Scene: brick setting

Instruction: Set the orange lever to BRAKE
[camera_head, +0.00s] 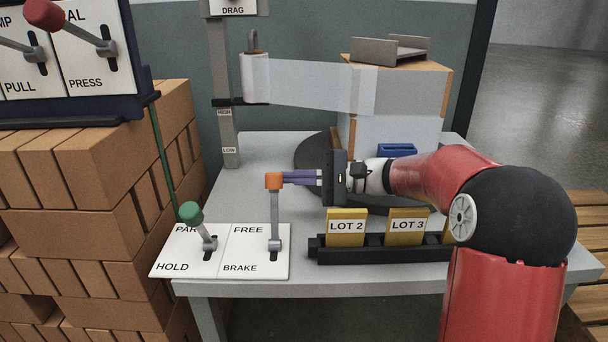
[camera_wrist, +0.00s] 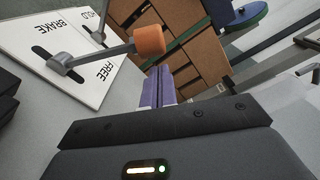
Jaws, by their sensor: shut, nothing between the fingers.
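The orange lever (camera_head: 274,181) has a grey stem rising from a slot in a white panel (camera_head: 256,262). FREE is printed at the far end of its slot and BRAKE at the near end. The stem stands nearly upright in the head view, its knob above the FREE end. My gripper (camera_head: 285,178) has purple fingers, shut and empty, pointing left with their tips at the knob's right side. In the wrist view the orange knob (camera_wrist: 149,40) lies just beyond the fingertips (camera_wrist: 158,76); I cannot tell whether they touch.
A green lever (camera_head: 190,212) stands left on the same panel, between PARK and HOLD. Yellow LOT blocks (camera_head: 346,228) sit in a black rack below my gripper. Boxes with stretched film (camera_head: 312,84) stand behind. A red lever (camera_head: 43,15) is on a panel at upper left.

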